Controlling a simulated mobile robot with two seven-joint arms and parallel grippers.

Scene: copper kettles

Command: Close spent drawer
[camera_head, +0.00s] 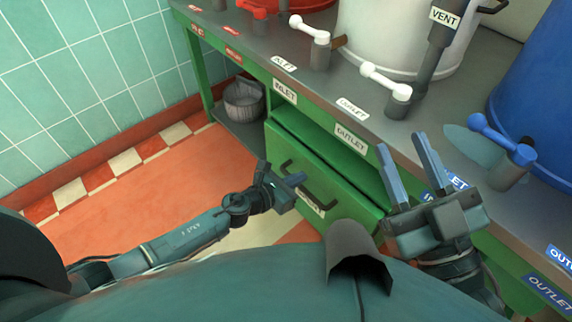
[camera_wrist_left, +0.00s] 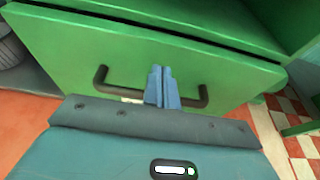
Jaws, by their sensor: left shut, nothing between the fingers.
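The green drawer (camera_head: 290,165) under the bench stands partly open, its front pulled out from the frame. It fills the left wrist view (camera_wrist_left: 180,55), with a dark gap above its front. A dark bar handle (camera_head: 312,182) crosses the drawer front; it also shows in the left wrist view (camera_wrist_left: 101,82). A pale label below the handle is mostly hidden. My left gripper (camera_head: 300,178) is shut and empty at the drawer front, its fingers (camera_wrist_left: 161,72) overlapping the middle of the handle in view; contact cannot be told. My right gripper (camera_head: 402,142) is open and empty, right of the drawer.
The grey bench top (camera_head: 310,85) holds a white vessel (camera_head: 385,40), a blue vessel (camera_head: 540,95) and several lever taps. A metal bucket (camera_head: 243,100) stands on a low shelf left of the drawer. The orange floor (camera_head: 180,200) left of the drawer is clear.

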